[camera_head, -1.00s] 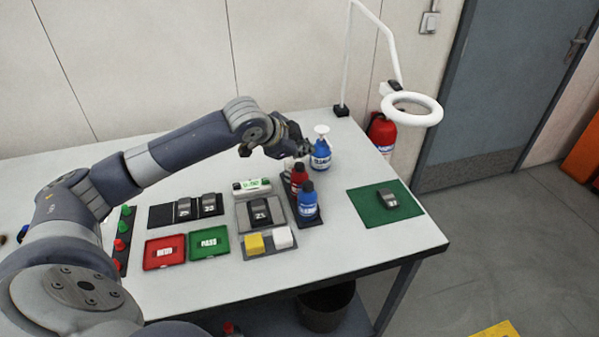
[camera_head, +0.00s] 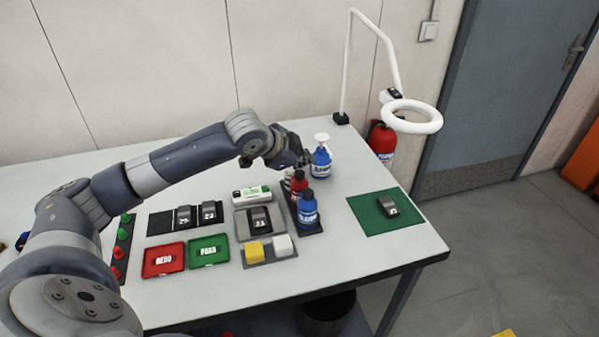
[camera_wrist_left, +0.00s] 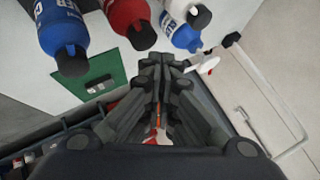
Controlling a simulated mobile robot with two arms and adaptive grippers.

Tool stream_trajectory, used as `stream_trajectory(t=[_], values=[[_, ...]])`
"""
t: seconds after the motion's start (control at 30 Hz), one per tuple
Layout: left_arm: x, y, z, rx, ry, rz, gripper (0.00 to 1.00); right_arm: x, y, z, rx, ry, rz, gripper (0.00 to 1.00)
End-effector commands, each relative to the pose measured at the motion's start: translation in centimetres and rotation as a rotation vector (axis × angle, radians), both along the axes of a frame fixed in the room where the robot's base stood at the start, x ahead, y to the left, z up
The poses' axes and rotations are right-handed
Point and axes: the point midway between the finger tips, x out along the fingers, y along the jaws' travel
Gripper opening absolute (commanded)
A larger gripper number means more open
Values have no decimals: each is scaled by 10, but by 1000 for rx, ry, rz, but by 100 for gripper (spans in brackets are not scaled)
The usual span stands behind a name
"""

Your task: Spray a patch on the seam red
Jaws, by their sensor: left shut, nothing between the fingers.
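My left gripper (camera_head: 300,160) is shut and empty, just left of the blue spray bottle with a white nozzle (camera_head: 321,165). Whether it touches the bottle is unclear. A red bottle (camera_head: 298,184) and a blue bottle (camera_head: 308,212) stand in a dark rack; a white bottle is mostly hidden behind. In the left wrist view, the shut fingers (camera_wrist_left: 161,62) sit beside the spray bottle (camera_wrist_left: 180,36), red bottle (camera_wrist_left: 128,14), blue bottle (camera_wrist_left: 60,28) and white bottle (camera_wrist_left: 186,8). A dark part (camera_head: 260,220) lies on a grey fixture. Its seam is too small to make out. My right gripper is out of view.
A green mat (camera_head: 365,221) holds another dark part (camera_head: 389,206). Red (camera_head: 163,271) and green (camera_head: 208,261) trays and yellow and white blocks (camera_head: 281,245) sit in front. A ring lamp (camera_head: 411,128) overhangs the right. The front right tabletop is clear.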

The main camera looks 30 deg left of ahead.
Motion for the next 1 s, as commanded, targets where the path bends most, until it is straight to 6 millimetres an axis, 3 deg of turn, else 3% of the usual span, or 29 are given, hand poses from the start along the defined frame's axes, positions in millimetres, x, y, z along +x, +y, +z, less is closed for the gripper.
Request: stream_trajectory(t=[1.0], values=[[0,0,-8,0,0,0,0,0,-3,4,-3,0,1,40]])
